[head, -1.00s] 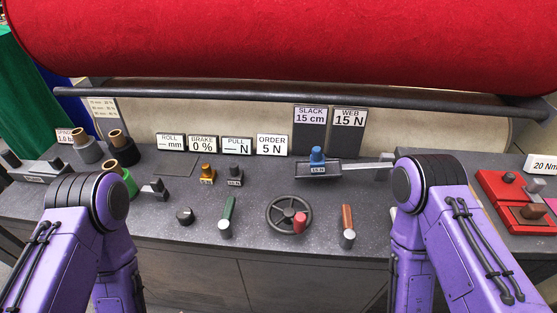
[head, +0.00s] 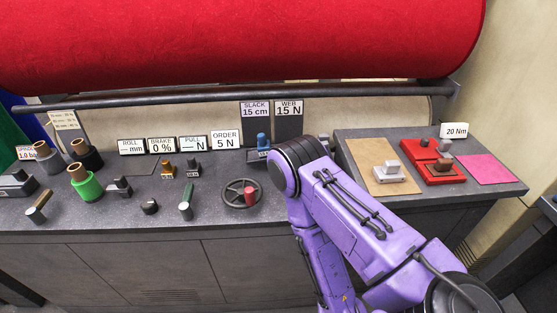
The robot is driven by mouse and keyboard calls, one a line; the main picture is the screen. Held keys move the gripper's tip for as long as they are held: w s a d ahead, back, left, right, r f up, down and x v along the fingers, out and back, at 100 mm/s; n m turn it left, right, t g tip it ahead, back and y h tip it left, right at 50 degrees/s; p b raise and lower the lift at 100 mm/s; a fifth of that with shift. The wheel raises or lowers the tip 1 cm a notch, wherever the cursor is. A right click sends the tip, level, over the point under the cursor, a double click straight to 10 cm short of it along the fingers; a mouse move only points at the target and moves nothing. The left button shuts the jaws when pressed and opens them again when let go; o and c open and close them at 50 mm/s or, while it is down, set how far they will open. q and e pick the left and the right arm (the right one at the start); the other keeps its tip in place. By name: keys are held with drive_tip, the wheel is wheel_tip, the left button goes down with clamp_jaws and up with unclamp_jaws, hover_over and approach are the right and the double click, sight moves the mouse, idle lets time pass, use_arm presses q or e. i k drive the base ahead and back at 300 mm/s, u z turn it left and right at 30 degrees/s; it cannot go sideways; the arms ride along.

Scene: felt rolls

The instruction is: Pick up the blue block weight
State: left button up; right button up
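The blue block weight (head: 263,140) stands upright on a small dark tray (head: 252,156) at the back of the grey bench. My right arm's elbow is just right of the tray in the picture and covers the tray's right part. My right arm comes in from the lower right and bends downward at that elbow. Its gripper is out of view, and so is my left arm with its gripper. Nothing is seen touching the blue weight.
An orange weight (head: 167,169) and a dark weight (head: 193,169) stand left of the blue one. A handwheel (head: 241,194) and a green-handled lever (head: 185,202) are in front. A raised side table (head: 400,205) carries a red device (head: 445,175). A large red roll (head: 240,40) hangs above.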

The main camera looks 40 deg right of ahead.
sight(263, 145)
drive_tip(key=z, duration=0.05)
drive_tip(key=k, duration=0.05)
drive_tip(key=z, duration=1.3)
